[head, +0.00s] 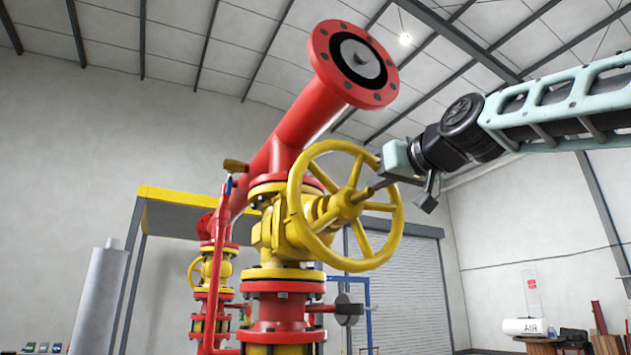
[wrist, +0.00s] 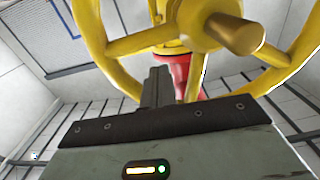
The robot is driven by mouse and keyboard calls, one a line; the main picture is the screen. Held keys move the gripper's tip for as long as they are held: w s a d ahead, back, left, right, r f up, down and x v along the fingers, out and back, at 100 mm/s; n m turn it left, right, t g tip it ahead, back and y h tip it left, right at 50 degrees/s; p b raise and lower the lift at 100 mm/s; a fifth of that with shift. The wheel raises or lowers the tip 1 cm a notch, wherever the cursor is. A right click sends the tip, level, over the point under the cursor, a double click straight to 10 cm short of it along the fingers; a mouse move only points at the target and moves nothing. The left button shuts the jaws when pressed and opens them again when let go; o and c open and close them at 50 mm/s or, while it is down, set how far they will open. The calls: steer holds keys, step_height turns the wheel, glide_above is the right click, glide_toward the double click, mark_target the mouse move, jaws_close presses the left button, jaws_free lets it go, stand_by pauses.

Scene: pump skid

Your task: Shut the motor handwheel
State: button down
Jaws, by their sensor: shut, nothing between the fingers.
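The motor handwheel (head: 292,207) is a large yellow spoked wheel on a yellow valve body (head: 268,232), in the middle of the head view. My shut fingers (wrist: 155,88) point up toward the wheel there. I cannot tell whether they touch it.
A red flanged pipe (head: 290,130) rises behind the wheel. A smaller yellow handwheel (head: 196,270) stands further back on the left. A grey cylinder (head: 100,295) is at far left. A roller door (head: 405,290) is behind. The space right of the wheel, below my arm, looks open.

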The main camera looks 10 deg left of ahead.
mark_target(367, 242)
steer(key=f+b, duration=0.1)
steer(key=w+f+b, duration=0.1)
steer(key=f+b, duration=0.3)
steer(key=shift+w+d+f, duration=0.2)
steer(key=shift+w+d, duration=0.1)
steer(key=shift+w, duration=0.1)
steer(key=shift+a+f+b, duration=0.15)
steer(key=shift+f+b, duration=0.5)
steer(key=shift+f, duration=0.25)
steer(key=shift+s+a+f+b, duration=0.3)
steer(key=shift+a+f, duration=0.05)
steer(key=shift+f, duration=0.35)
steer(key=shift+s+a+f+b, duration=0.25)
steer(key=shift+a+f+b, duration=0.05)
steer(key=shift+f, duration=0.35)
steer(key=shift+s+a+f+p, duration=0.35)
steer(key=shift+s+a+f, duration=0.05)
steer(key=shift+a, duration=0.2)
steer(key=shift+s+a+f+p, duration=0.35)
steer(key=shift+s+a+f, duration=0.05)
steer(key=shift+a, duration=0.2)
steer(key=s+a+p, duration=0.1)
steer(key=a+p, duration=0.1)
steer(key=p, duration=0.1)
steer(key=shift+s+f+p, duration=0.1)
steer(key=shift+p, duration=0.2)
steer(key=p, duration=0.2)
steer(key=shift+s+a+p, duration=0.15)
steer(key=shift+a+p, duration=0.05)
steer(key=shift+p, duration=0.1)
